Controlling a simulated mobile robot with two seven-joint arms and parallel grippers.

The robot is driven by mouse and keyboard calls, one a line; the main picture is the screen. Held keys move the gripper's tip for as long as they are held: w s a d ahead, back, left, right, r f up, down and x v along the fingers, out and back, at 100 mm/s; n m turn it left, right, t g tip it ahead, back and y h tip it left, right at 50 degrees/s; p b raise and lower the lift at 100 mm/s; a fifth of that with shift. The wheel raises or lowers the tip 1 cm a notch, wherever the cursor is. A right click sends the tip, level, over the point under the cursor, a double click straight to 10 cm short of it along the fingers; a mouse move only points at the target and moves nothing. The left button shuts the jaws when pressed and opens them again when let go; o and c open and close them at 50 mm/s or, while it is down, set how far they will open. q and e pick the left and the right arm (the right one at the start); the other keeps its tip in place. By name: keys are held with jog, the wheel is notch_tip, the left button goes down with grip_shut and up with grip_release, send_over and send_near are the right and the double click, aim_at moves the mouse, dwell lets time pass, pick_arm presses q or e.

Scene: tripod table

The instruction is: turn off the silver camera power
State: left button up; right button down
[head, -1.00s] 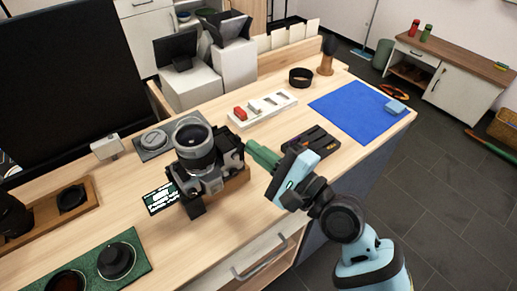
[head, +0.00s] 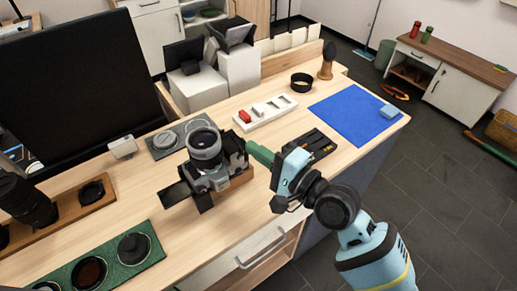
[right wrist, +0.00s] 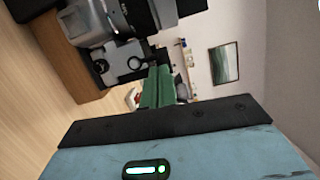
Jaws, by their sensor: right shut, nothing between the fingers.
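The silver camera (head: 218,180) stands on a wooden block on the table, its lens (head: 205,145) pointing up and toward the back. Its flip-out screen (head: 175,195) on the left is dark. My right gripper (head: 258,152), with green fingers, is shut and empty just right of the camera's black grip side. I cannot tell whether the fingertips touch it. In the right wrist view the shut fingers (right wrist: 156,88) point past the silver camera body (right wrist: 90,22), which shows in the upper left. The power switch is too small to make out. My left gripper is out of view.
A black case (head: 312,145) lies right of the gripper, and a white tray (head: 266,112) is behind it. A green mat (head: 105,262) with lens parts lies front left. A dark monitor (head: 75,95) stands back left. The blue cloth (head: 350,112) is mostly bare.

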jog(key=v, duration=0.8)
jog(key=shift+b, duration=0.4)
jog(key=shift+a, duration=0.1)
